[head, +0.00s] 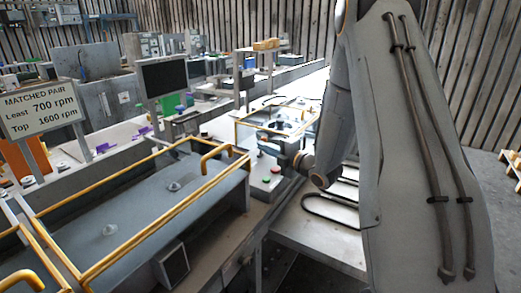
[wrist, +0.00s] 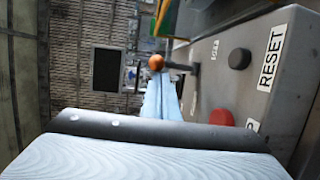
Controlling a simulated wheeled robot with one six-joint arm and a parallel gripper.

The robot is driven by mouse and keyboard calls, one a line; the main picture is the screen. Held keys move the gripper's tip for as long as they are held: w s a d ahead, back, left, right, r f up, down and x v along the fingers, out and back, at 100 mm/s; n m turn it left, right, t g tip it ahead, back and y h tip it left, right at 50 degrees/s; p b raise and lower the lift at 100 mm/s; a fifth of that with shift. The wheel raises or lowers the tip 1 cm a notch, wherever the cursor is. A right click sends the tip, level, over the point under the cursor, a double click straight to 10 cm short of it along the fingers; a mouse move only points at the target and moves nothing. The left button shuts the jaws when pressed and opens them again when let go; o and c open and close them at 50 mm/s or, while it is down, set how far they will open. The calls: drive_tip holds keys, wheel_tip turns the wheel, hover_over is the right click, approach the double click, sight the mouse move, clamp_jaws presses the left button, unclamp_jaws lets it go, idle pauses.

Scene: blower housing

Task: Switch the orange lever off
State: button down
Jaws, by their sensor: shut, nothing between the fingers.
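The orange lever shows in the wrist view as a round orange knob (wrist: 156,62) on a short dark stem. The stem comes out to the left from a grey control panel (wrist: 205,95). My gripper (wrist: 160,82) is shut and empty. Its pale fingers reach up the wrist picture, and their tips appear just below the knob; I cannot tell whether they touch it. In the head view my arm reaches down to the control box (head: 264,182) with red and green buttons. The lever cannot be made out there.
The panel carries a black knob (wrist: 239,59), a red button (wrist: 222,117) and a RESET label (wrist: 272,57). Yellow rails (head: 165,210) run around the bench at left. A sign (head: 40,108) reads 700 rpm least, 1600 rpm top. A dark screen (head: 164,78) stands behind.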

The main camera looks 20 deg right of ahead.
drive_tip(key=shift+s+d+f+b, duration=0.2)
drive_tip(key=shift+d+f+b, duration=0.1)
drive_tip(key=shift+b, duration=0.1)
drive_tip(key=shift+a+r, duration=0.1)
drive_tip(key=shift+a, duration=0.05)
drive_tip(key=a, duration=0.4)
drive_tip(key=shift+s+r, duration=0.3)
drive_tip(key=shift+r, duration=0.05)
drive_tip(key=s+d+f+b, duration=0.1)
drive_tip(key=s, duration=0.2)
drive_tip(key=s+d+f+b, duration=0.1)
drive_tip(key=s, duration=0.1)
drive_tip(key=s+d+f+b, duration=0.1)
drive_tip(key=s+d, duration=0.1)
drive_tip(key=s, duration=0.1)
drive_tip(key=shift+s+f, duration=0.1)
drive_tip(key=shift+s, duration=0.2)
